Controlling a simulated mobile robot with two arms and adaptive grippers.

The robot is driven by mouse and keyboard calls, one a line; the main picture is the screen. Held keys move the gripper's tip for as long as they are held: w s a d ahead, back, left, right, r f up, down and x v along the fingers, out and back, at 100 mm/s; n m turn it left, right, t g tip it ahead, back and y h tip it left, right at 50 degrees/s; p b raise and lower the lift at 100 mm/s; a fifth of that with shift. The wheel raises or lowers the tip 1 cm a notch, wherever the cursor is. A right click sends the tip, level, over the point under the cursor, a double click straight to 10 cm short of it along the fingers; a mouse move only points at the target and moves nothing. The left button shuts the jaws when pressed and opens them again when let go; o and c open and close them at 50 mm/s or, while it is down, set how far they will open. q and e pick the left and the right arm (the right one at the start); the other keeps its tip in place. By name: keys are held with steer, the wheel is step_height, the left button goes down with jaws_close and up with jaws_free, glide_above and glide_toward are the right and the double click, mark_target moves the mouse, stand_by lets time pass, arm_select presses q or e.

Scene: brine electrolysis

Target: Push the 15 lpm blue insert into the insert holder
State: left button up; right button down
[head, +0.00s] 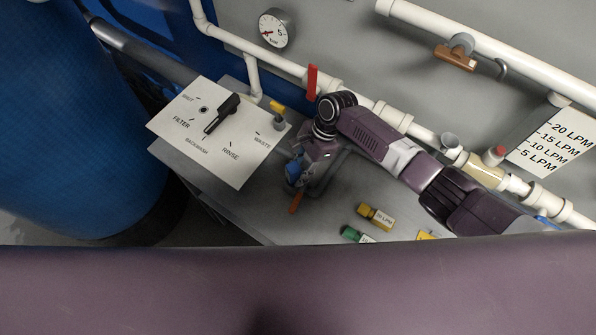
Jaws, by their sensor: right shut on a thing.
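My right gripper (296,170) is over the grey bench, left of the loose inserts. It is shut on a small blue piece, which looks like the 15 lpm blue insert (292,174); its label cannot be read. The fingers and wrist cover much of it. The insert holder cannot be clearly made out; the gripper hides part of this area. Whether the blue piece touches the pipework cannot be told. My left gripper is not in view.
Yellow (377,216) and green (357,235) inserts lie on the bench. A valve panel (215,135) with a black handle stands left. A red-handled valve (312,82) and white pipes run behind. A flow scale (555,143) hangs right. A blue tank (75,130) stands far left.

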steer(key=shift+d+f, duration=0.2)
stand_by(0.5)
steer(key=c, duration=1.5)
jaws_free()
steer(key=shift+c, duration=0.2)
steer(key=shift+f, duration=0.1)
steer(key=shift+w+r, duration=0.1)
steer(key=shift+r, duration=0.3)
steer(key=shift+a, duration=0.1)
jaws_close()
steer(key=shift+r, duration=0.1)
steer(key=shift+o, duration=0.2)
jaws_free()
